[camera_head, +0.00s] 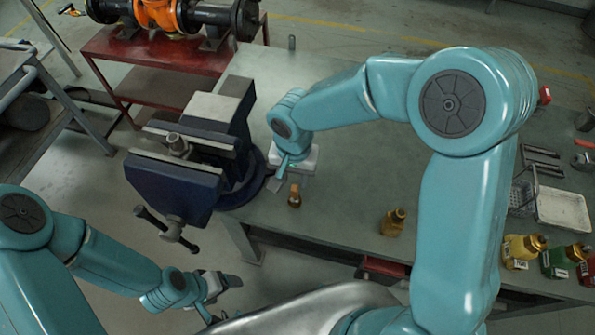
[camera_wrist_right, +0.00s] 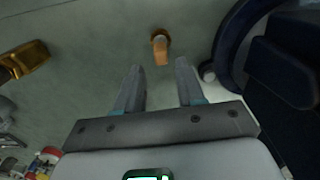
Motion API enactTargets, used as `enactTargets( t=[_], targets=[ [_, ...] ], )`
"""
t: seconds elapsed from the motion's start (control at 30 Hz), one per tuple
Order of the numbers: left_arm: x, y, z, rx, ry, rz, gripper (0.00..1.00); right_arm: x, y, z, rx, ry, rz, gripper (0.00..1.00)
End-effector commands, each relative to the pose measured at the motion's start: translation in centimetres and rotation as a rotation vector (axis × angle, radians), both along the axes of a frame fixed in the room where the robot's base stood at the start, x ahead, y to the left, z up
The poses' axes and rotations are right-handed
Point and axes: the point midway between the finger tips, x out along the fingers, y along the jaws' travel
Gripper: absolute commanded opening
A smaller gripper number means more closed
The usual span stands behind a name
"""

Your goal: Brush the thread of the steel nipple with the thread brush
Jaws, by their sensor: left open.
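A small brown and orange piece (camera_head: 294,195), which looks like the thread brush, stands on the bench near its front edge. In the right wrist view the brush (camera_wrist_right: 160,48) is just beyond my fingertips, between their lines and untouched. My right gripper (camera_wrist_right: 158,72) is open and empty, pointing down; in the head view my arm partly hides it. A short grey steel piece (camera_head: 178,145), apparently the nipple, sits upright at the jaws of the blue vise (camera_head: 175,190); its thread is too small to make out. My left gripper (camera_head: 225,295) is open and empty, low in front of the bench.
The vise stands close left of my right gripper. A brass-coloured bottle-like piece (camera_head: 393,222) stands right of it on the green-grey bench (camera_head: 340,200). Bottles (camera_head: 522,250), a tray (camera_head: 563,210) and tools lie at the right. A red cart (camera_head: 150,70) carries an orange valve behind.

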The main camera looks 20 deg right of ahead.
Motion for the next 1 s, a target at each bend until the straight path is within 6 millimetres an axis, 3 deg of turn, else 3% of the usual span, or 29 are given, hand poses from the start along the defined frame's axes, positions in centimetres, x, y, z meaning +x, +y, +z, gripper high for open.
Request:
enactTargets(
  t=[0.43,1.0],
  targets=[
    [0.0,0.0,-4.0,0.0,0.0,0.0,0.77,0.1,-0.2,-5.2,0.001,0.0,0.001,0.38],
    [0.0,0.0,-4.6,0.0,0.0,0.0,0.77,0.1,-0.4,-5.7,0.001,0.0,0.002,0.38]
  ],
)
